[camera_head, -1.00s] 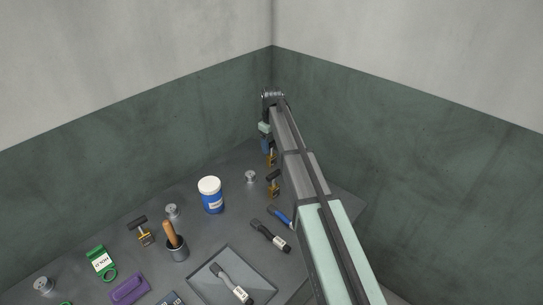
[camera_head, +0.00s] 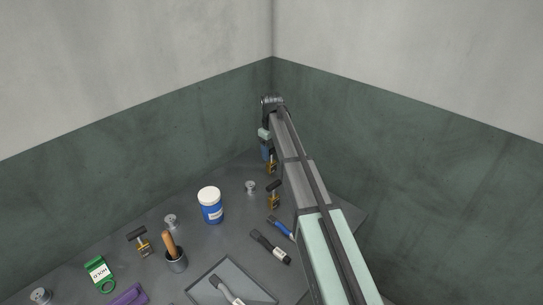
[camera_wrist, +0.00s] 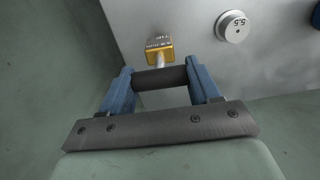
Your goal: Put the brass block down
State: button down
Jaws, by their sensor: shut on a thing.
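The brass block (camera_wrist: 160,50) has a thin silver stem and a dark round crossbar. In the wrist view my gripper (camera_wrist: 161,79) is shut on the crossbar with its blue fingers, one at each end. The block is beyond the fingertips, with lettering on its side. In the head view my gripper (camera_head: 266,149) is at the far end of the table, near the wall corner, and the brass block (camera_head: 271,169) shows just below it. I cannot tell whether the block touches the table.
A second brass block with a dark crossbar (camera_head: 273,202) stands nearby, another (camera_head: 145,249) farther left. A silver cylinder (camera_head: 250,188) marked 5.5 in the wrist view (camera_wrist: 232,26) and a blue jar (camera_head: 211,208) stand left of my gripper. Walls close in behind.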

notch_tip(320, 180, up, 8)
jog(key=shift+a+r, duration=0.1)
jog(key=s+a+n, duration=0.1)
jog(key=s+a, duration=0.3)
jog(key=a, duration=0.6)
jog(key=s+a+n, duration=0.2)
jog(key=s+a, duration=0.2)
jog(key=a, duration=0.6)
jog(key=s+a+n, duration=0.1)
jog(key=s+a, duration=0.3)
jog(key=a, duration=0.6)
notch_tip(320, 180, down, 10)
jog(key=m, duration=0.3)
jog(key=shift+s+d+r+m, duration=0.15)
jog(key=shift+s+d+m, duration=0.1)
jog(key=shift+s+m, duration=0.1)
jog(key=shift+c, duration=1.2)
grip_release()
